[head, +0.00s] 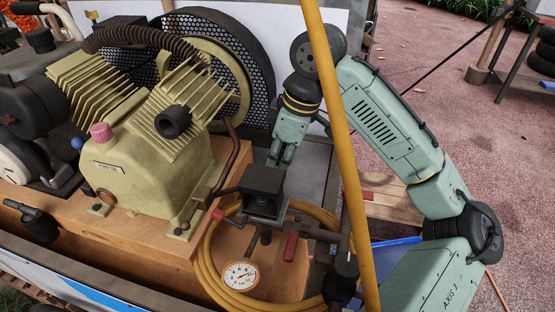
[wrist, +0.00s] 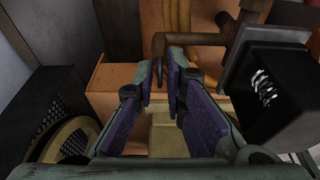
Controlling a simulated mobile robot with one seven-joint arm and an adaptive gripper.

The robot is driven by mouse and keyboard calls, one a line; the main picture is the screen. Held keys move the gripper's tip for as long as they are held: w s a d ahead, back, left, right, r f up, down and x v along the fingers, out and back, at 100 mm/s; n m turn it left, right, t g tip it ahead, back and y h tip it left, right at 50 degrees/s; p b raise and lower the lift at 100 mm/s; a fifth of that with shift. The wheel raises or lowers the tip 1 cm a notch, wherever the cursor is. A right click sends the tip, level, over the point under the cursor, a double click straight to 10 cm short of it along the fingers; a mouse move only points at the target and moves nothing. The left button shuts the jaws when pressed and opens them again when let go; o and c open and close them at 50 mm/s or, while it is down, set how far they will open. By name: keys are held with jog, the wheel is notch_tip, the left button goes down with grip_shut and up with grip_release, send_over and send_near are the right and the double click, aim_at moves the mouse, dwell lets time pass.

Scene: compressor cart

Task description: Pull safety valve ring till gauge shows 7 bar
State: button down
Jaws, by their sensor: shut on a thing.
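The round white gauge (head: 240,276) faces up at the lower middle of the head view, in front of the black box. Its dial is too small to read with certainty. My gripper (head: 276,163) points down just behind and above the black box. In the wrist view its purple-padded fingers (wrist: 159,78) have a narrow space between them, at the lower end of a brown pipe elbow (wrist: 158,48). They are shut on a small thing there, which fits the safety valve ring. The ring and valve are mostly hidden by the fingers and cannot be made out.
The black box (head: 262,185) stands close beside my fingers, and shows at right in the wrist view (wrist: 275,95). The compressor block (head: 150,165) and meshed flywheel guard (head: 262,75) are to the left. A yellow pole (head: 345,130) crosses before my arm. A coiled yellow hose (head: 207,262) lies around the gauge.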

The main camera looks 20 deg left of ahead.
jog(key=shift+r+p, duration=0.55)
jog(key=shift+p, duration=0.05)
dwell(7.1)
jog(key=c, duration=1.6)
grip_release()
